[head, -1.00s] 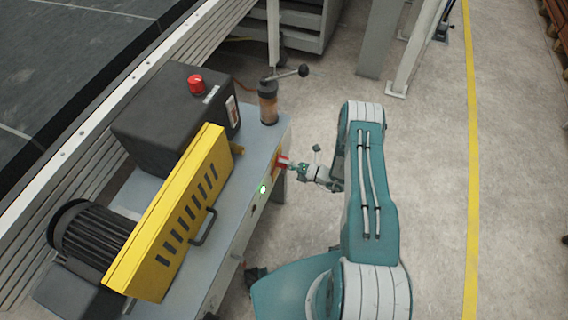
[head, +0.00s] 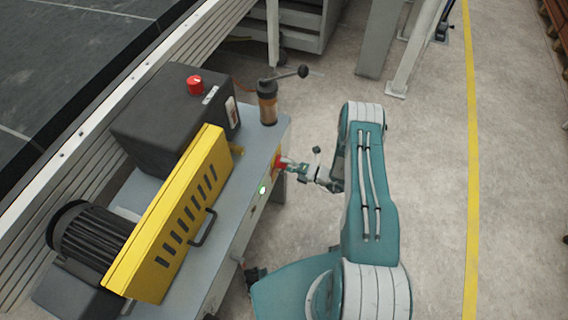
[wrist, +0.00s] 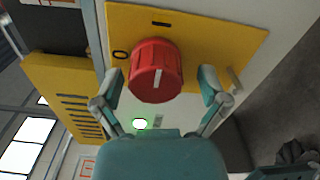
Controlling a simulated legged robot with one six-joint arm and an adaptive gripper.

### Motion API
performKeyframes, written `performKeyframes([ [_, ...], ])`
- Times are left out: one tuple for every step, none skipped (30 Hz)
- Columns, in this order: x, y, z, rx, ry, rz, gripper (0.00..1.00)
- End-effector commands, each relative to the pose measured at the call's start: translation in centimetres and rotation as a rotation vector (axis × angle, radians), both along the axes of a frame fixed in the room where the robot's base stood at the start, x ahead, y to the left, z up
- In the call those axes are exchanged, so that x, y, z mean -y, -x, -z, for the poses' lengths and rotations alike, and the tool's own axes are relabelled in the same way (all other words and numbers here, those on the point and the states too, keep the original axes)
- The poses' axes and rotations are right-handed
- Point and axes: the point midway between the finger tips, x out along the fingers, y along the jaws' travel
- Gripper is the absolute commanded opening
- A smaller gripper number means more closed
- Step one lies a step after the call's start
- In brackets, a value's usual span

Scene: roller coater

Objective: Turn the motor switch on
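The motor switch is a red round knob (wrist: 155,72) with a white line on it, on a yellow plate (wrist: 215,45) in the wrist view. The plate has an "O" mark left of the knob and a short dark bar mark above it. In the head view a bit of the red knob (head: 279,160) shows at the machine's side, partly hidden by my gripper (head: 288,165). In the wrist view my gripper (wrist: 160,85) is open, one finger on each side of the knob, with visible gaps. I cannot tell how deep the fingertips reach.
A lit green lamp (head: 262,189) is on the same panel, near the knob.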

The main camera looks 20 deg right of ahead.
Motion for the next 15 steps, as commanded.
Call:
performKeyframes([
  [0.0,0.0,0.0,0.000,-0.001,-0.001,0.95],
  [0.0,0.0,-0.1,0.000,-0.001,-0.001,0.95],
  [-0.1,0.0,-0.1,0.002,-0.001,-0.002,0.95],
  [-0.1,0.1,-0.1,0.002,-0.001,-0.002,0.95],
  [-0.1,0.1,-0.1,0.002,-0.001,-0.002,0.95],
  [-0.1,0.1,-0.1,0.002,-0.001,-0.003,0.95],
  [-0.1,0.1,-0.1,0.002,-0.001,-0.003,0.95],
  [0.0,0.1,-0.1,0.002,-0.001,-0.003,0.95],
  [0.1,0.2,-0.1,0.002,-0.001,-0.003,0.95],
  [0.3,0.3,-0.1,0.002,-0.001,-0.003,0.95],
  [0.5,0.4,-0.1,0.002,-0.002,-0.002,0.95],
  [1.0,0.7,-0.1,0.001,-0.002,0.000,0.95],
  [1.4,1.0,-0.1,0.000,-0.002,0.001,0.95],
  [1.8,1.3,-0.1,0.000,-0.002,0.001,0.95],
  [2.5,1.7,-0.1,0.001,-0.003,0.003,0.95],
])
